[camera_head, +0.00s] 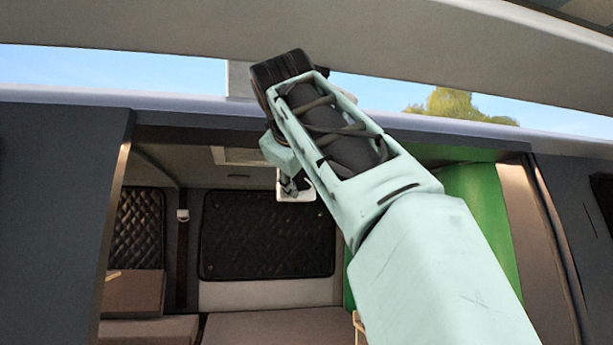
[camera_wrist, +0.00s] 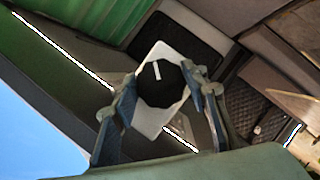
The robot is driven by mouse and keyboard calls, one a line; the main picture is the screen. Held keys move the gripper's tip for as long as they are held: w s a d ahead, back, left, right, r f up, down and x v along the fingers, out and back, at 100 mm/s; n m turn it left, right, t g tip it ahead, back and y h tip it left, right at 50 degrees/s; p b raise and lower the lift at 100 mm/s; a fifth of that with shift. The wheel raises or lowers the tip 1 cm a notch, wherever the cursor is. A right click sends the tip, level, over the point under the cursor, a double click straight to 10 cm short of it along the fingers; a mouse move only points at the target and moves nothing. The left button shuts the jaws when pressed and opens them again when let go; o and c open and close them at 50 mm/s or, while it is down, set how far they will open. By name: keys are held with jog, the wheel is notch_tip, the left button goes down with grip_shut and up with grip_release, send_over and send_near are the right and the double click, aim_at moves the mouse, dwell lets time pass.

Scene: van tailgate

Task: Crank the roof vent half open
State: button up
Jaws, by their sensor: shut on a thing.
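A black many-sided knob (camera_wrist: 160,92) with a short white mark sits on a white plate (camera_wrist: 178,50) in the wrist view. My gripper (camera_wrist: 163,100) has one finger on each side of the knob and is shut on it. In the head view my gripper (camera_head: 288,183) is inside the van opening, just under the roof, mostly hidden behind my wrist. The white plate (camera_head: 297,193) shows just below it; the knob cannot be made out there. A pale frame (camera_head: 238,156) in the ceiling looks like the roof vent; its opening cannot be judged.
The raised tailgate (camera_head: 400,50) spans the top of the head view. A green panel (camera_head: 478,205) stands to the right of my arm. Brown cushioned benches (camera_head: 150,325) and a dark quilted panel (camera_head: 268,238) lie deeper inside. Open space shows left of my gripper.

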jog(key=shift+m, duration=0.4)
dwell(0.3)
jog(key=o, duration=1.1)
jog(key=shift+o, duration=0.2)
jog(key=shift+s, duration=0.1)
jog(key=v, duration=1.1)
jog(key=shift+s+r, duration=0.3)
